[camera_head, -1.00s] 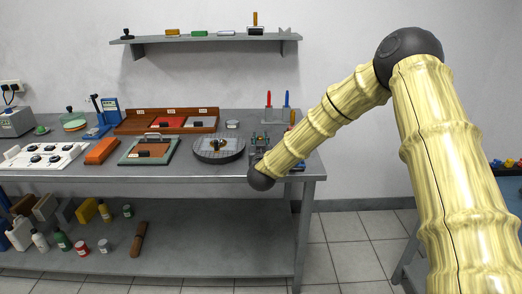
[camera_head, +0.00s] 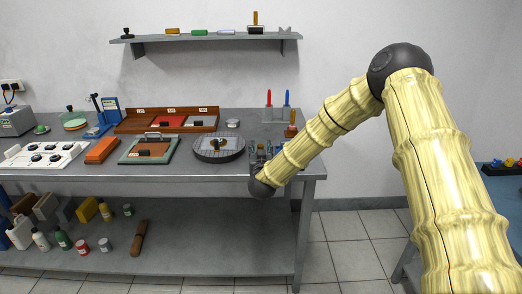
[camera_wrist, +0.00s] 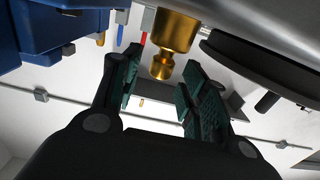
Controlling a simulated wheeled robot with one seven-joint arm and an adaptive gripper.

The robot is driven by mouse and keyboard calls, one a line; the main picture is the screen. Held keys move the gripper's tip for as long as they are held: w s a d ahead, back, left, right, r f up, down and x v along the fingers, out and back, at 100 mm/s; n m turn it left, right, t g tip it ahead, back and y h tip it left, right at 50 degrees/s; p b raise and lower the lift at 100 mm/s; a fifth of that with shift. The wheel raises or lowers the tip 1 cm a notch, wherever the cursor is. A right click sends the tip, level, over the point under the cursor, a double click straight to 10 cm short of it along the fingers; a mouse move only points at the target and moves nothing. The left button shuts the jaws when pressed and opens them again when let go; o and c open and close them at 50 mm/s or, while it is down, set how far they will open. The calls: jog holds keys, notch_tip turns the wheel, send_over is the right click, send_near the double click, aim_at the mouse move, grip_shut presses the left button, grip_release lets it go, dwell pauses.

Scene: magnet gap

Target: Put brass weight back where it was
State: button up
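The brass weight (camera_wrist: 172,33) shows in the wrist view, where the picture looks upside down. It stands on the grey bench top, its narrow knob toward my gripper. My gripper (camera_wrist: 158,88) is open, with dark green finger pads on either side of the line to the knob. I see no contact between the pads and the weight. In the head view my gripper (camera_head: 260,152) is over the right part of the bench, just right of the round dark plate (camera_head: 219,156). I cannot make out the weight there; my arm and gripper cover that spot.
In the wrist view a blue block (camera_wrist: 70,30) is left of the weight and a dark round edge (camera_wrist: 265,65) is right. Red (camera_head: 269,98) and blue (camera_head: 287,98) handles stand behind my gripper. A framed board (camera_head: 150,149) and orange box (camera_head: 101,150) lie farther left.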

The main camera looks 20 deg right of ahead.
jog(key=shift+r, duration=0.1)
jog(key=b+v, duration=0.2)
jog(key=v, duration=1)
jog(key=s+a+f+n+g+y, duration=0.1)
jog(key=s+f+g+y, duration=0.15)
jog(key=s+f, duration=0.5)
jog(key=s+a+f+n+g+y, duration=0.1)
jog(key=s+a+f+g, duration=0.3)
jog(key=f, duration=0.7)
jog(key=s+d+f+n+g+y, duration=0.1)
jog(key=s+f, duration=0.7)
jog(key=f, duration=0.2)
jog(key=s+d+f+g, duration=0.1)
jog(key=s+f+g, duration=0.2)
jog(key=s, duration=0.7)
jog(key=s+f+g, duration=0.3)
jog(key=s+f, duration=0.2)
jog(key=s, duration=0.6)
jog(key=s+d+f+g, duration=0.1)
jog(key=s+f+g, duration=0.3)
jog(key=s, duration=0.7)
jog(key=shift+d, duration=0.3)
